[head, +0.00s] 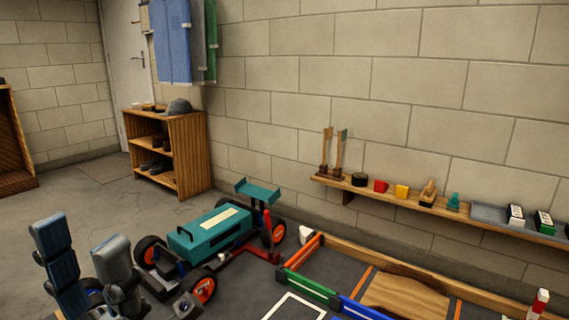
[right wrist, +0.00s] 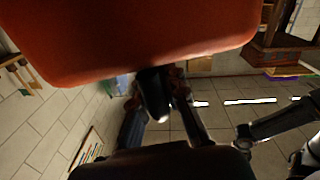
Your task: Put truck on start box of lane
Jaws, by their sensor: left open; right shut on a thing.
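In the head view, my left gripper (head: 82,243) is open and empty at the lower left, beside the large teal racecar. In the right wrist view, a large orange-red body (right wrist: 145,40) fills the top, very close to the camera. My right gripper is shut on it; whether it is the truck I cannot tell from this close view. A dark gripper part (right wrist: 165,162) shows along the bottom. The right gripper is outside the head view. A white outlined box (head: 294,308) on the dark track surface, cut off by the bottom edge, looks like a start box.
The teal racecar (head: 209,231) with orange-hubbed wheels stands left of the track. Orange, green (head: 312,288) and blue barriers and a wooden ramp (head: 410,293) bound the lanes. A wall shelf (head: 400,200) holds small blocks and vehicles. A wooden rack (head: 185,155) stands behind.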

